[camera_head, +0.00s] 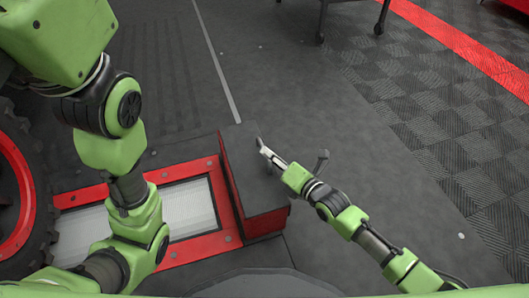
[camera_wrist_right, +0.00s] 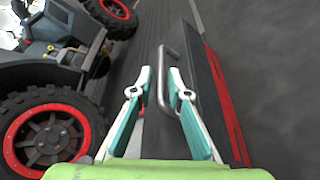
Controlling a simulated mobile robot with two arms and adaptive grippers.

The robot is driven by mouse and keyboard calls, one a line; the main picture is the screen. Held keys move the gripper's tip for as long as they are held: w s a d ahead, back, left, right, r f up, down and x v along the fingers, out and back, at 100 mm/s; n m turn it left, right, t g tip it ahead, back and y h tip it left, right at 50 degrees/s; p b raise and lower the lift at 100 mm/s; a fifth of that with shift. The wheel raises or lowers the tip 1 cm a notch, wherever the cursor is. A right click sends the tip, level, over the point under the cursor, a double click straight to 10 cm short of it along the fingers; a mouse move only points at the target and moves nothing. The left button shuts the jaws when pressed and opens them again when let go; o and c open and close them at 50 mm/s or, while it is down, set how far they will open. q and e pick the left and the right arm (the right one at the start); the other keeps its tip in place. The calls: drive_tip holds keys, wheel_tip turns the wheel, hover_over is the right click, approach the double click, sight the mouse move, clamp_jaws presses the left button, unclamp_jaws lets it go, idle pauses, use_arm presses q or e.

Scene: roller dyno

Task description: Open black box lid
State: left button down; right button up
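The black box (camera_head: 243,165) stands on the floor in the middle of the head view, with a dark top and red sides. Its lid looks shut. In the right wrist view, the dark lid (camera_wrist_right: 190,45) carries a grey bar handle (camera_wrist_right: 162,85). My right gripper (camera_wrist_right: 159,72) is open, its two fingers on either side of the handle; I cannot tell whether they touch it.
A red-framed roller plate (camera_head: 190,208) lies left of the box. A vehicle's wheel with a red rim (camera_head: 18,185) stands at the far left; the wrist view shows the vehicle (camera_wrist_right: 55,75) too. Dark legs (camera_head: 350,8) stand at the top. The floor right of the box is clear.

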drive_tip(key=b+x, duration=0.1)
drive_tip(key=x, duration=0.1)
drive_tip(key=shift+w+a+f, duration=0.1)
drive_tip(key=shift+w+f, duration=0.1)
drive_tip(key=shift+w+a+b, duration=0.3)
drive_tip(key=shift+w+a, duration=0.05)
drive_tip(key=shift+w, duration=0.1)
clamp_jaws()
drive_tip(key=shift+r, duration=0.1)
